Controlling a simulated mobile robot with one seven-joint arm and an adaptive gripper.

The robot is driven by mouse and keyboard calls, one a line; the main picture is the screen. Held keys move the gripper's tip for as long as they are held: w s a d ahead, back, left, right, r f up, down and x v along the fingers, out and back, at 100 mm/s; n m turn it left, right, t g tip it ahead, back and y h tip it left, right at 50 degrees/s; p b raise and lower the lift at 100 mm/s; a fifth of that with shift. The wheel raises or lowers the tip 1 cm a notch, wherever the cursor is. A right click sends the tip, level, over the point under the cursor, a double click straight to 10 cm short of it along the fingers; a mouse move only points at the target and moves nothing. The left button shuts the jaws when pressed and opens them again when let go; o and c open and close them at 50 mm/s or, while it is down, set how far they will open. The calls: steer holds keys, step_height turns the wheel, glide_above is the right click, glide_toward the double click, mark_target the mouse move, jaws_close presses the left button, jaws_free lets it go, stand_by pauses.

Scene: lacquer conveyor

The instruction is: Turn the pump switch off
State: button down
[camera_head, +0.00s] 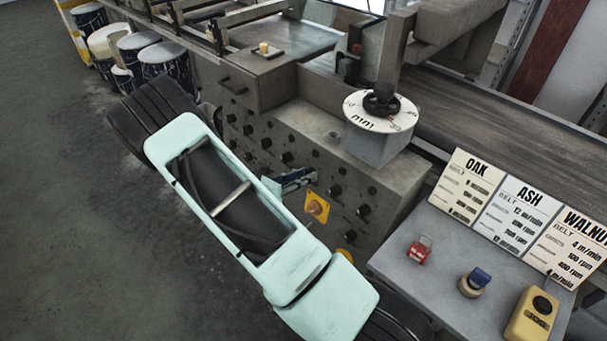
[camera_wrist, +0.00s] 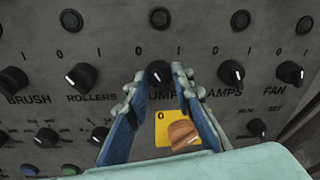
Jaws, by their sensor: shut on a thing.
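The pump switch (camera_wrist: 160,71) is a black rotary knob on the grey control panel, above the partly covered label "PUMP" in the wrist view. My gripper (camera_wrist: 157,78) has one finger on each side of this knob and is shut on it. A pale mark shows on the knob's face, but I cannot tell clearly whether it points to 0 or 1. In the head view my gripper (camera_head: 290,180) is at the panel front (camera_head: 285,125), and the knob cannot be made out behind the fingers.
Neighbouring knobs are rollers (camera_wrist: 81,76), lamps (camera_wrist: 231,72), fan (camera_wrist: 290,73) and brush (camera_wrist: 13,80). An orange rotary switch (camera_wrist: 183,137) on a yellow plate sits just below my fingers. A side table (camera_head: 395,248) with speed cards stands at the right.

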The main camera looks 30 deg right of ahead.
stand_by(0.4)
steer(key=c, duration=1.7)
jaws_free()
steer(key=v, duration=1.2)
